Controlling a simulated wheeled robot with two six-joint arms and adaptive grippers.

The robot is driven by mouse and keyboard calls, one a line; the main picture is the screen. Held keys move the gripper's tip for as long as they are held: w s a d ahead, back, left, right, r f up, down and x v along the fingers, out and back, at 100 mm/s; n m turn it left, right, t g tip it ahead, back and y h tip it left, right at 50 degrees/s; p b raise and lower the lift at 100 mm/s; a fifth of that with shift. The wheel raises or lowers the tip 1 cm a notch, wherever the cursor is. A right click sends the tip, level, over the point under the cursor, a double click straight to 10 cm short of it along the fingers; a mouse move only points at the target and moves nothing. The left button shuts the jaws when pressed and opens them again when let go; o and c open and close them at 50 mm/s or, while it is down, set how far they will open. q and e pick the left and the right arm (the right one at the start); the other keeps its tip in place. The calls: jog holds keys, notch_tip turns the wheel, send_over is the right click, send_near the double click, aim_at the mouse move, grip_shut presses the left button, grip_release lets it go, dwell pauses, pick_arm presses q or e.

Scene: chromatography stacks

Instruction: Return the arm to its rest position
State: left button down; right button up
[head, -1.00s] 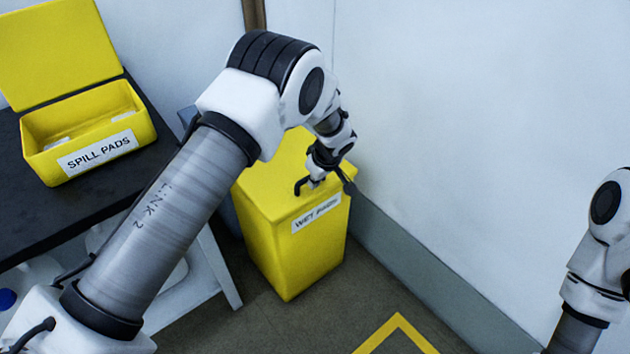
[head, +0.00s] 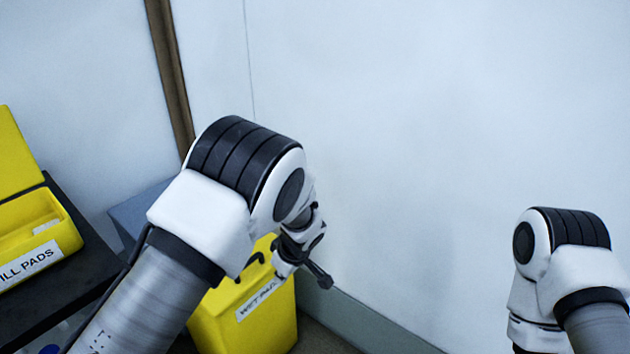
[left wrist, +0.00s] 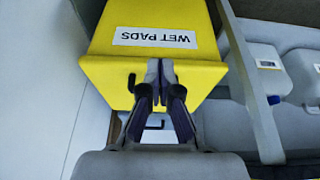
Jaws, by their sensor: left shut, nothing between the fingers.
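My left arm comes in from the left of the head view, bent at its elbow. My left gripper (head: 324,281) is small and dark beyond the elbow, partly hidden by the arm. In the left wrist view its fingertips (left wrist: 160,70) are together with nothing between them. They appear in front of the yellow WET PADS bin (left wrist: 210,80); I cannot tell the exact gap. My right arm shows at the right of the head view, but its gripper is out of view.
The WET PADS bin (head: 270,325) stands near the pale wall (head: 450,120). An open yellow SPILL PADS box (head: 62,235) sits on a dark bench (head: 90,265) at the left. White containers (left wrist: 258,65) show in the left wrist view. The space between my arms looks clear.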

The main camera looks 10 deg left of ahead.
pick_arm(q)
jog(key=s+a+f+n+g+h, duration=0.1)
jog(key=s+a+f+g, duration=0.25)
jog(key=s+f, duration=0.5)
jog(key=s+a+f+g+h, duration=0.15)
jog(key=s+a+f, duration=0.4)
jog(key=s, duration=0.55)
jog(key=s+f+m+h, duration=0.1)
jog(key=s+f+m, duration=0.2)
jog(key=s, duration=1.1)
jog(key=s+r+m, duration=0.2)
jog(key=s+m, duration=0.2)
notch_tip(320, 180, up, 16)
jog(key=w+a+m+t+p, duration=0.1)
jog(key=m+p, duration=0.4)
jog(key=p, duration=1)
jog(key=shift+w+m+t, duration=0.3)
jog(key=shift+w+t, duration=0.5)
jog(key=shift+t, duration=0.2)
jog(key=shift+a, duration=0.1)
